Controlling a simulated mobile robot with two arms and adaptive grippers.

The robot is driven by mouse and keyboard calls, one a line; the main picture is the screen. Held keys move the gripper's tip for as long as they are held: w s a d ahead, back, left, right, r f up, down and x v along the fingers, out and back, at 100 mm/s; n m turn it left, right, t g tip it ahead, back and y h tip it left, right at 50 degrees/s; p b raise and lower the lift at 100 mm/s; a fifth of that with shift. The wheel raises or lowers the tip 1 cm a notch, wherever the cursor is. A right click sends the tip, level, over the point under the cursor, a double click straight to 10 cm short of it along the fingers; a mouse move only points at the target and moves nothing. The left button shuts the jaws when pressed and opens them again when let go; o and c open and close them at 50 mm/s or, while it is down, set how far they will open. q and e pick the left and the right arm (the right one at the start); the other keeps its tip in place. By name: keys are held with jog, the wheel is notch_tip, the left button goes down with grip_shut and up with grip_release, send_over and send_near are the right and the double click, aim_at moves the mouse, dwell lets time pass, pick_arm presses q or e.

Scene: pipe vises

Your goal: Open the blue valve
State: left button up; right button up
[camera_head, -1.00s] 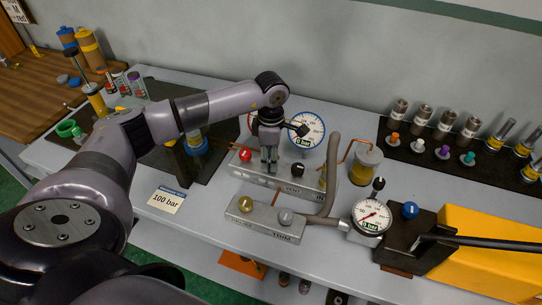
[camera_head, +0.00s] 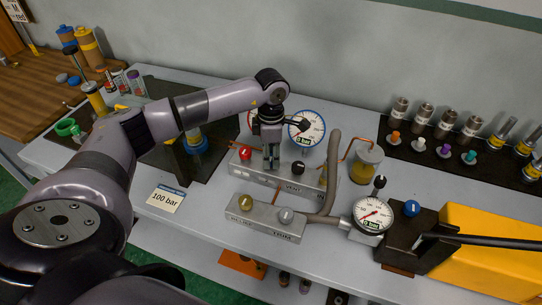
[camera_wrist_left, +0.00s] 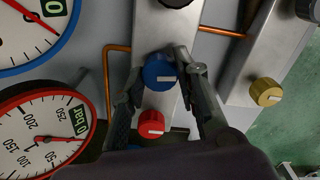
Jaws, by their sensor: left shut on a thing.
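The blue valve knob (camera_wrist_left: 159,72) sits on a grey metal block, between a red knob (camera_wrist_left: 150,124) and a black knob (camera_wrist_left: 174,2). A white mark shows on its top. My left gripper (camera_wrist_left: 168,80) has its fingers on both sides of the blue knob and is shut on it. In the head view my left gripper (camera_head: 271,162) points down at the block (camera_head: 250,172) and hides the blue knob there. The red knob (camera_head: 245,154) is left of the gripper and the black knob (camera_head: 298,168) is right of it. My right gripper is not in view.
A lower block (camera_head: 265,222) with a gold knob (camera_head: 245,203) and a grey knob (camera_head: 286,216) stands in front. Gauges (camera_head: 307,128) stand behind. Another gauge (camera_head: 373,215) and a separate blue knob (camera_head: 411,208) are at the right, beside a yellow box (camera_head: 490,230).

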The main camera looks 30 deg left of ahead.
pick_arm(q)
jog(key=n+b, duration=0.1)
jog(key=n, duration=0.2)
jog(key=shift+n, duration=0.3)
jog(key=n+b, duration=0.1)
jog(key=n, duration=0.2)
jog(key=shift+n, duration=0.3)
jog(key=n+b, duration=0.1)
jog(key=n, duration=0.2)
jog(key=shift+n, duration=0.3)
jog(key=shift+n+b, duration=0.4)
jog(key=shift+n, duration=1.6)
jog(key=o, duration=1.2)
jog(key=shift+c, duration=0.2)
